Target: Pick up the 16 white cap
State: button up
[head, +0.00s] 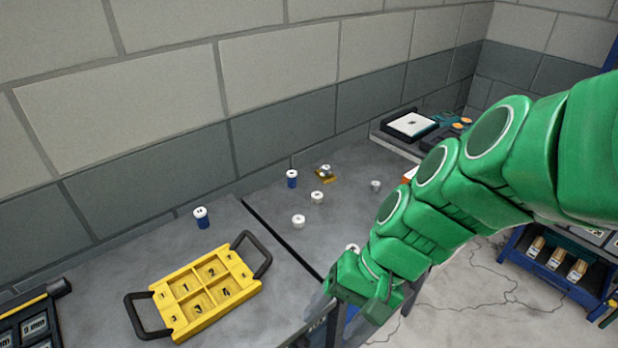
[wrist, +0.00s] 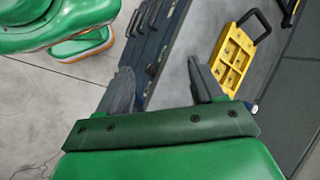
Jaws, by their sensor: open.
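Several small white caps stand on the grey bench in the head view: one at the front (head: 298,221), one behind it (head: 317,197), one to the right (head: 376,186) and one on a small yellow piece (head: 326,170). Another white cap (head: 352,248) is partly hidden by my arm. Their numbers are too small to read, so I cannot tell which is 16. My gripper (wrist: 160,66) is open and empty in the wrist view, its two dark fingers apart, pointing toward the bench's front edge. In the head view my green wrist is at the bench front, right of the yellow tray.
A yellow tray (head: 174,290) with black handles and compartments lies on the left bench. Two blue, white-topped containers (head: 201,217) (head: 292,178) stand near the wall. A dark case (head: 28,322) is at lower left. A blue shelf (head: 520,254) stands at right.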

aim_at(301, 221)
jog(key=w+a+r+m+t+y, duration=0.15)
jog(key=w+a+m+y, duration=0.35)
jog(key=w, duration=0.5)
jog(key=w+a+m+t+y, duration=0.3)
jog(key=w+a+m+y, duration=0.15)
jog(key=w+a, duration=0.4)
jog(key=w+d+f+m+t+h, duration=0.1)
jog(key=w+d+f+m+t, duration=0.1)
jog(key=w+f+m, duration=0.3)
jog(key=w+d+f+m+t+h, duration=0.2)
jog(key=w+d+f+m, duration=0.2)
jog(key=w+f+m, duration=0.1)
jog(key=w+d+f+m+t+h, duration=0.1)
jog(key=w+d+f+m+t, duration=0.1)
jog(key=w+f+m, duration=0.3)
jog(key=shift+w+d+f+t+h, duration=0.1)
jog(key=shift+d+f+t+h, duration=0.1)
jog(key=shift+d+f, duration=0.3)
jog(key=shift+w+d+f+t+h, duration=0.15)
jog(key=shift+d+f, duration=0.1)
jog(key=shift+f, duration=0.35)
jog(key=shift+x, duration=1.15)
jog(key=shift+f+x, duration=0.15)
jog(key=shift+x, duration=0.6)
jog(key=shift+f+x, duration=0.15)
jog(key=shift+x, duration=1.65)
jog(key=shift+c, duration=0.3)
jog(key=shift+d, duration=0.1)
jog(key=c, duration=1)
